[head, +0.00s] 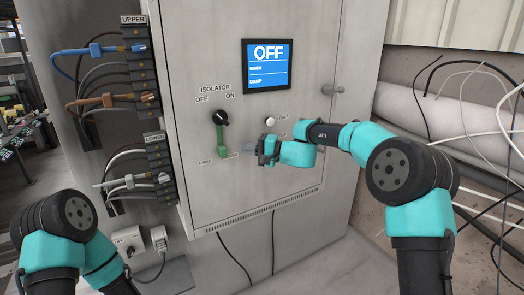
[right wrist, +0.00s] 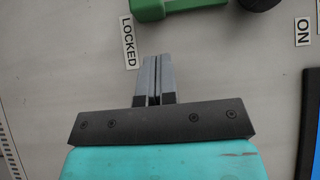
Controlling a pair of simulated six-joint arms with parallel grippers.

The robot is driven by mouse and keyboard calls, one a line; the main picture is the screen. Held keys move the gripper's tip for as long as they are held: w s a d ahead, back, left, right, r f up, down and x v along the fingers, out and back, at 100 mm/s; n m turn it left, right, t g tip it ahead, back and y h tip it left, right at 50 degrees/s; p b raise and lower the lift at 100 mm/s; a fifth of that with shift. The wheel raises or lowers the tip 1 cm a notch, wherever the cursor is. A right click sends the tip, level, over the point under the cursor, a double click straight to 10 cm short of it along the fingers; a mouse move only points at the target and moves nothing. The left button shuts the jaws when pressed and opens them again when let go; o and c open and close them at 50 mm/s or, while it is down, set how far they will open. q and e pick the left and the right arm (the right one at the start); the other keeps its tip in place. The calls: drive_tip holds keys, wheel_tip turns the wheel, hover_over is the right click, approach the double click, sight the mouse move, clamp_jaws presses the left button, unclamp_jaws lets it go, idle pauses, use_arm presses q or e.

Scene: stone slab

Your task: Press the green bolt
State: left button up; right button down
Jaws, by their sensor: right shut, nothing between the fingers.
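The green bolt (head: 221,138) is on the cabinet door, running down below the black isolator knob (head: 219,117), with a green block at its lower end. A green part also shows at the top edge of the right wrist view (right wrist: 182,8), cut off by the frame. My right gripper (head: 258,154) is shut and empty, to the right of the bolt's lower end and apart from it. In the right wrist view its fingers (right wrist: 153,62) lie together beside the LOCKED label (right wrist: 128,42). My left arm shows at lower left; its gripper is out of view.
The door carries a screen (head: 267,66) reading OFF and a white button (head: 270,121) above my right gripper. A door handle (head: 334,90) is at right. Wired terminal blocks (head: 140,60) stand at left. Loose cables (head: 480,75) hang at right.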

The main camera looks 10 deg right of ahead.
drive_tip(key=shift+s+a, duration=0.25)
drive_tip(key=shift+a, duration=0.45)
drive_tip(key=shift+s+a, duration=0.25)
drive_tip(key=shift+a, duration=0.4)
drive_tip(key=shift+s+a, duration=0.25)
drive_tip(key=shift+a, duration=0.45)
drive_tip(key=shift+a, duration=0.1)
drive_tip(key=shift+s+a, duration=0.3)
drive_tip(key=shift+a, duration=0.35)
drive_tip(key=shift+s+a, duration=0.3)
drive_tip(key=shift+a, duration=0.4)
drive_tip(key=shift+s+a, duration=0.3)
drive_tip(key=shift+a, duration=0.35)
drive_tip(key=shift+w+d, duration=0.3)
drive_tip(key=shift+d, duration=0.25)
drive_tip(key=d, duration=0.1)
drive_tip(key=w+d, duration=0.1)
drive_tip(key=shift+d, duration=0.3)
approach(226, 150)
drive_tip(key=d, duration=0.3)
drive_tip(key=shift+f, duration=0.25)
